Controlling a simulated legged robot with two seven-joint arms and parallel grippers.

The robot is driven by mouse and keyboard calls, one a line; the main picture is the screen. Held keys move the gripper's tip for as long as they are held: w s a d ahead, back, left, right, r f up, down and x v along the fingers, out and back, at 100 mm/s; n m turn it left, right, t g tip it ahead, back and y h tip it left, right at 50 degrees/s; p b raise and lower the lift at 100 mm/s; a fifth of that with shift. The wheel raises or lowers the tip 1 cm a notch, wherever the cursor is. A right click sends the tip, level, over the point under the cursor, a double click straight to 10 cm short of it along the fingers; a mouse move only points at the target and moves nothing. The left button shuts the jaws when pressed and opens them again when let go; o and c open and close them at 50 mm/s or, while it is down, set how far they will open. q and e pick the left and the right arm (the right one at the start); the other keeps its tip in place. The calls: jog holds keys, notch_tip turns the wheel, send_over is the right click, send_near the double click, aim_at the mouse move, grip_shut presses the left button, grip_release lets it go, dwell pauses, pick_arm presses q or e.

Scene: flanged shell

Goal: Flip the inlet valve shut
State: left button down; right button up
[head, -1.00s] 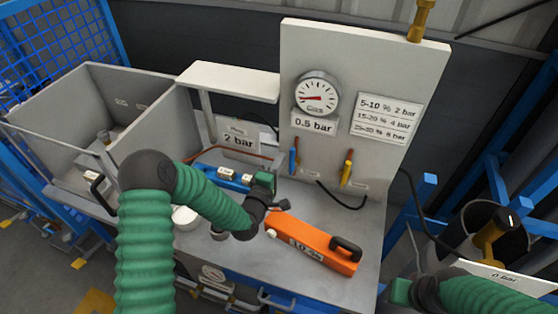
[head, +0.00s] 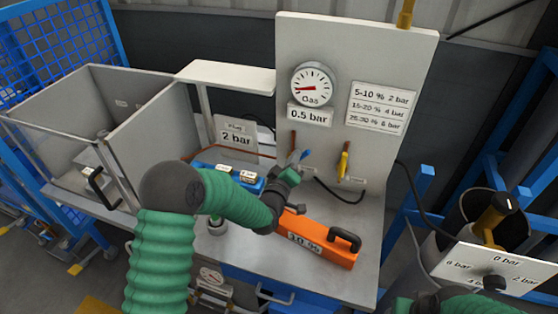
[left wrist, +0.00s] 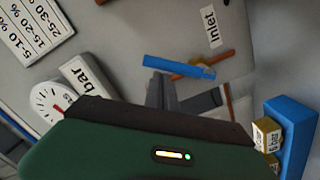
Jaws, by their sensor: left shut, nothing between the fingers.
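The inlet valve's blue handle (head: 305,154) is on the grey panel, below the pressure gauge, partly hidden by my left gripper. In the left wrist view the blue handle (left wrist: 180,66) lies at an angle across a copper-coloured pipe (left wrist: 222,57), beside the "Inlet" label (left wrist: 212,27). My left gripper (head: 297,166) is shut and empty, right at the handle. In the left wrist view its fingertips (left wrist: 160,88) are close beside the handle; I cannot tell if they touch. My right gripper (head: 403,305) is at the bottom edge, partly cut off, its jaws unclear.
A yellow handle (head: 343,163) is on the panel to the right. The gauge (head: 312,85) stands above. An orange device (head: 318,243) and a blue holder (head: 226,177) with small blocks are on the bench near my left arm. A "2 bar" sign (head: 237,136) stands behind.

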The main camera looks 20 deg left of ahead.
pick_arm(q)
jog(key=shift+d+f+m+b, duration=2.05)
jog(key=shift+m+b, duration=0.15)
jog(key=shift+b, duration=1.25)
pick_arm(e)
jog(key=s+x, duration=0.1)
jog(key=x, duration=0.6)
jog(key=shift+s+f, duration=0.25)
jog(key=shift+f, duration=0.1)
